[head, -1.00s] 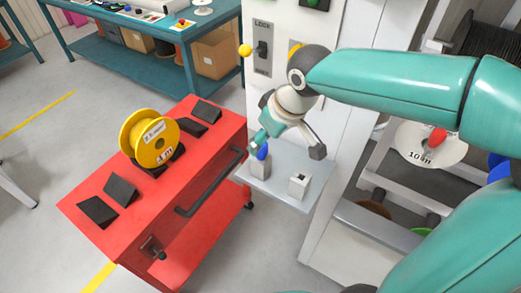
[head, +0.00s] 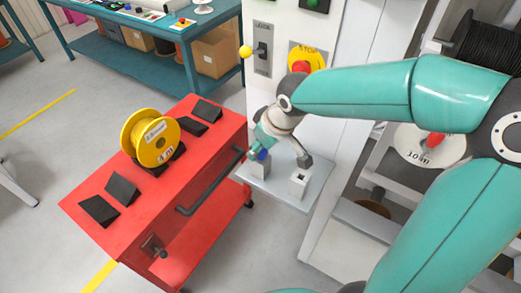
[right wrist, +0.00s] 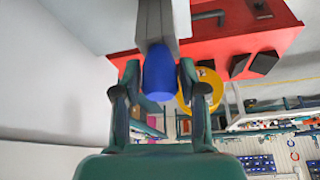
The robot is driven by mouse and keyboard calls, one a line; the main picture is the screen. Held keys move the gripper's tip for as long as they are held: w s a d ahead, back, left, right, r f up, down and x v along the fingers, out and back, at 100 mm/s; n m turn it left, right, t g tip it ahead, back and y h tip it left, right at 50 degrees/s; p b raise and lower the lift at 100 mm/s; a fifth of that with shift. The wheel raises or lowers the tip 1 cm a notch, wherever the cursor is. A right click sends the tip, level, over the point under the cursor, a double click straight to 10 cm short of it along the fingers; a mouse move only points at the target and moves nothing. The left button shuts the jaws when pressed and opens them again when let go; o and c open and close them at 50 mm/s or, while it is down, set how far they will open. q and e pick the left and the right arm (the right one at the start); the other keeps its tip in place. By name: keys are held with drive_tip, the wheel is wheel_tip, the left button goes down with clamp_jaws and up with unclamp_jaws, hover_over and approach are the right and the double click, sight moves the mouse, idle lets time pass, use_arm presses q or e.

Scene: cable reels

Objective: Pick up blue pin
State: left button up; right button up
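The blue pin (head: 262,155) stands in a grey block (head: 259,169) on the small grey shelf of the white cabinet. In the right wrist view the pin (right wrist: 160,75) lies between the two finger pads, with the grey block (right wrist: 157,22) beyond it. My left gripper is not in view.
A second, pale block (head: 298,184) with a dark hole stands on the shelf (head: 276,187), close to one finger. A red cart (head: 120,220) with a yellow reel (head: 152,140) stands to the left. A red stop button (head: 301,67) is on the cabinet above.

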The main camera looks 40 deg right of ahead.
clamp_jaws()
drive_tip(key=shift+r, duration=0.1)
wheel_tip(320, 180, up, 20)
drive_tip(key=shift+p, duration=0.45)
